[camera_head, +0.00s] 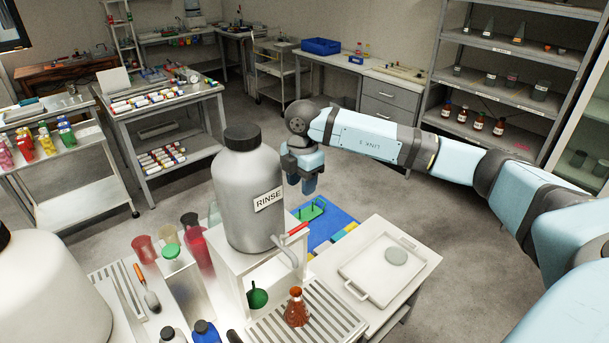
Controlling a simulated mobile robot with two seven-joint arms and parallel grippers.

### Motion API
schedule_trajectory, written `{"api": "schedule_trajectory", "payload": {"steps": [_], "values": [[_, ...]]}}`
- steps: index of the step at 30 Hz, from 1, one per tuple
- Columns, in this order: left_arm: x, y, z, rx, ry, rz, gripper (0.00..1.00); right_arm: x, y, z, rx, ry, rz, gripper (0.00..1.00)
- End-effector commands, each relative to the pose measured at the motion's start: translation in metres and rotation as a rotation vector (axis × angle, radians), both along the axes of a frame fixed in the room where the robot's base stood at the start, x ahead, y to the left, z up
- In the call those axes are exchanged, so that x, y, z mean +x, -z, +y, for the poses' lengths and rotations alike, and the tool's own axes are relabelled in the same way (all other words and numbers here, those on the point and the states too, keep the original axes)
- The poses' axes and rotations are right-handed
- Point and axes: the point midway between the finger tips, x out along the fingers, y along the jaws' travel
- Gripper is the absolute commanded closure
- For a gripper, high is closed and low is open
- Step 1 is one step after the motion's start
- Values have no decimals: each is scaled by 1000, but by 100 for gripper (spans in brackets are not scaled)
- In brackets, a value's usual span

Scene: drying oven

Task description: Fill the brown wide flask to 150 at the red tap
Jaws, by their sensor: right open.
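A brown conical flask (297,309) with a wide base stands upright on a slatted drain grid (330,325) at the bottom centre. Its mouth is close below the grey spout of the tap, whose red handle (292,233) juts from the front of the grey RINSE tank (247,200). I cannot tell whether it is exactly under the spout, nor read its level or marks. My right gripper (305,187) points down, open and empty, just right of the tank and beyond the tap, apart from the flask. My left gripper is not in view.
A white tray with a grey disc (367,288) lies right of the grid. A blue mat (338,222) lies behind the tap. A green item (257,297) is left of the flask. Red and green vessels (170,252) and a white tank (45,300) stand to the left.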

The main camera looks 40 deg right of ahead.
Motion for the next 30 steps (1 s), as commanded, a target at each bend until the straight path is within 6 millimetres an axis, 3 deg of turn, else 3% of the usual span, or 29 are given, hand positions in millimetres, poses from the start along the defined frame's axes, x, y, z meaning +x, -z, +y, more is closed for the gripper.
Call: {"api": "schedule_trajectory", "payload": {"steps": [4,8,24,30], "values": [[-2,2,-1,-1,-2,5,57,2,-5,-9,-35,29,-2,56],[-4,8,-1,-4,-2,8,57,1,4,-8,-33,27,-1,56],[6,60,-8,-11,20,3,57,1,104,-8,-30,26,-1,56],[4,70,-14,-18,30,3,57,1,127,-8,-29,25,-1,56]]}}
